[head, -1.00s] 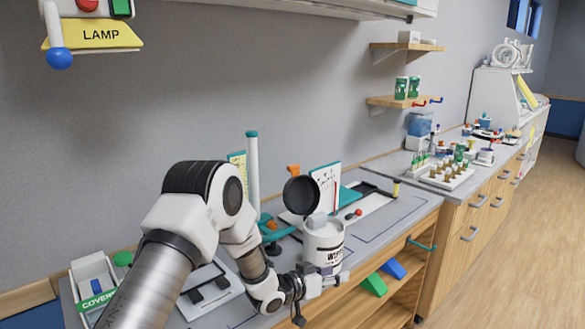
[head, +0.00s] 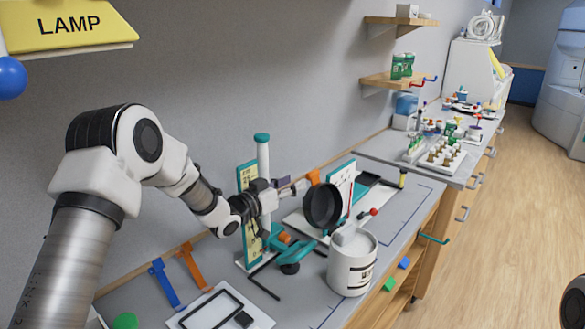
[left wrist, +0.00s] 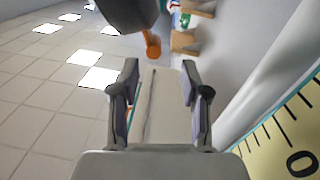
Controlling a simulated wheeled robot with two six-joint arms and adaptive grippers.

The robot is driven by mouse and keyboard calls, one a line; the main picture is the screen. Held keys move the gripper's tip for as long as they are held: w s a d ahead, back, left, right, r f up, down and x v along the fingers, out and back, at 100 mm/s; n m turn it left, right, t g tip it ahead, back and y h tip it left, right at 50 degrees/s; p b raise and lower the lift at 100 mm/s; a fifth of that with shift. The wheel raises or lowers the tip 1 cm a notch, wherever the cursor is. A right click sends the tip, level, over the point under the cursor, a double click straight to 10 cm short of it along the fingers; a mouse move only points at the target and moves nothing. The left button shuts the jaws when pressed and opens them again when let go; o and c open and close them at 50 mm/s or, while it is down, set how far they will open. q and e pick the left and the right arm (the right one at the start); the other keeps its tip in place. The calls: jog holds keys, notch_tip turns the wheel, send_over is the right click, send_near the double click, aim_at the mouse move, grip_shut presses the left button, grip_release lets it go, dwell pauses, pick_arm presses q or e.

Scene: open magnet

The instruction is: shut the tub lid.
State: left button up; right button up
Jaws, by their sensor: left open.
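The white tub (head: 351,264) stands on the bench near its front edge in the head view, with dark lettering on its side. A dark shape at the top there may be the lid. My right gripper is out of view.
A teal-topped post (head: 263,185) and yellow ruled board (head: 247,207) stand close beside my left gripper. A teal tool (head: 290,255) lies left of the tub. A white board (head: 342,190) stands behind it.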

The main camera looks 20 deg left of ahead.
aim_at(308, 177)
pick_arm(q)
jog(key=p+x, duration=0.1)
jog(key=x, duration=0.1)
jog(key=p+x, duration=0.1)
jog(key=x, duration=0.1)
jog(key=d+x, duration=0.1)
jog(key=x, duration=0.2)
jog(key=shift+s+r+p, duration=0.15)
jog(key=shift+r+p, duration=0.1)
jog(key=shift+p, duration=0.15)
jog(key=shift+w+f, duration=0.15)
jog(key=shift+w, duration=0.15)
jog(key=shift+a, duration=0.2)
jog(key=shift+s+d, duration=0.1)
jog(key=shift+c, duration=1.3)
jog(key=shift+d, duration=0.1)
grip_shut()
